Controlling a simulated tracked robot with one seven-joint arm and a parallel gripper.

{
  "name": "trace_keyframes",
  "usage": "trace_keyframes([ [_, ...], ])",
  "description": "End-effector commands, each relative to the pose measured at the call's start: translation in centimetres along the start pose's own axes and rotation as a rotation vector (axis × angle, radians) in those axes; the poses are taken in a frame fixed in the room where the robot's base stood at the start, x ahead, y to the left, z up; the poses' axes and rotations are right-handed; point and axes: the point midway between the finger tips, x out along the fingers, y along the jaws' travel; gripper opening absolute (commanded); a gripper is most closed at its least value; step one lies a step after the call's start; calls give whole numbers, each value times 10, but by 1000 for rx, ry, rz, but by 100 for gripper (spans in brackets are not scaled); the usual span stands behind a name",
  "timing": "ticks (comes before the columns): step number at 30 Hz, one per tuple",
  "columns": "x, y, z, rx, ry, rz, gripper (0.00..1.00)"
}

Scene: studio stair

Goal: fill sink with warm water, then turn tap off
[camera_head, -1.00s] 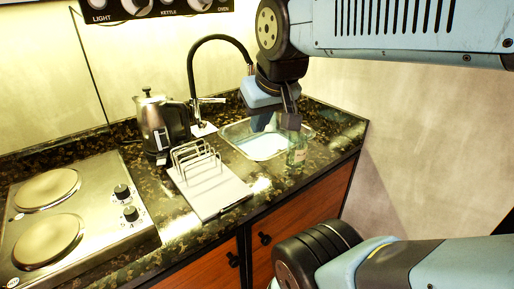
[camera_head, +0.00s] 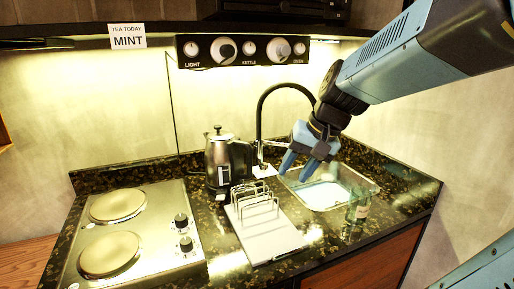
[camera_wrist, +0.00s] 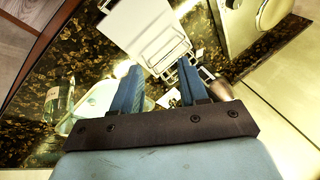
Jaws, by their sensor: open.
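The black gooseneck tap (camera_head: 262,112) stands upright behind the sink, with a metal lever at its lower right. The steel sink (camera_head: 366,187) is set in the counter; a pale bluish patch shows inside, but I cannot tell whether it is water. No running stream is visible. My gripper (camera_head: 296,172) is open and empty, pointing down just right of the tap, over the sink's left end; it partly covers the sink. In the wrist view the open fingers (camera_wrist: 160,66) show, with the sink's edge (camera_wrist: 68,126) at left.
A kettle (camera_head: 220,150) stands left of the tap. A wire rack (camera_head: 254,202) on a white board (camera_head: 265,238) sits in front. A glass bottle (camera_head: 358,208) stands at the sink's front right. A two-plate hob (camera_head: 150,225) is at left. A knob panel (camera_head: 245,50) hangs above.

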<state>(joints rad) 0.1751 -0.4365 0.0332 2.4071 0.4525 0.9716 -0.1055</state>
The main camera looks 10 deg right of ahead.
Motion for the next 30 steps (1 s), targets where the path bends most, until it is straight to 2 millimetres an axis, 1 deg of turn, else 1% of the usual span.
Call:
trace_keyframes([
  [1,7,-1,-10,46,-24,-33,43],
  [5,22,-6,-35,152,-67,-128,43],
  [10,40,-7,-71,295,-107,-258,43],
  [17,63,4,-128,496,-126,-442,43],
  [20,73,14,-155,585,-123,-524,43],
  [23,83,28,-181,676,-111,-605,43],
  [26,92,46,-208,766,-91,-687,43],
  [30,106,78,-245,893,-49,-798,43],
])
